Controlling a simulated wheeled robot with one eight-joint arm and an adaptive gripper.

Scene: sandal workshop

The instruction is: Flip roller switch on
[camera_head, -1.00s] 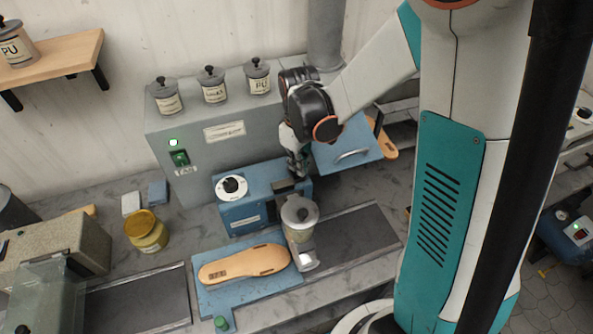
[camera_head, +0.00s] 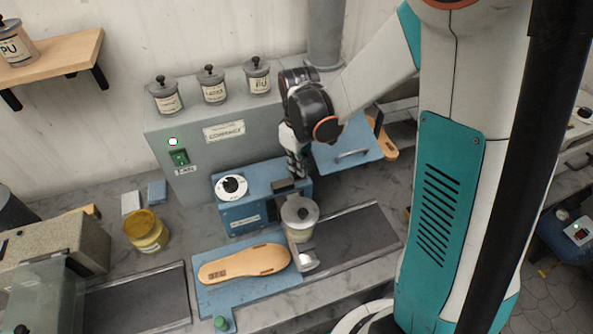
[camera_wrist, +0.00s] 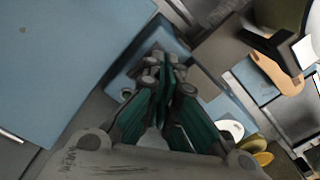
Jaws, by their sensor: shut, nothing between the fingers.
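The blue machine (camera_head: 262,190) stands on the bench in front of the grey cabinet. My gripper (camera_head: 295,172) points down over the machine's right rear. In the wrist view my gripper (camera_wrist: 165,65) has its fingers together with nothing between them, close above a blue surface (camera_wrist: 140,70). I cannot tell whether it touches. I cannot make out a roller switch; my gripper may hide it.
A grey cabinet (camera_head: 210,125) with a lit green lamp and a green switch (camera_head: 179,158) stands behind. A blue panel with a handle (camera_head: 345,145) is right of my gripper. A sole (camera_head: 245,263) lies on a blue mat in front. A yellow jar (camera_head: 146,231) stands left.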

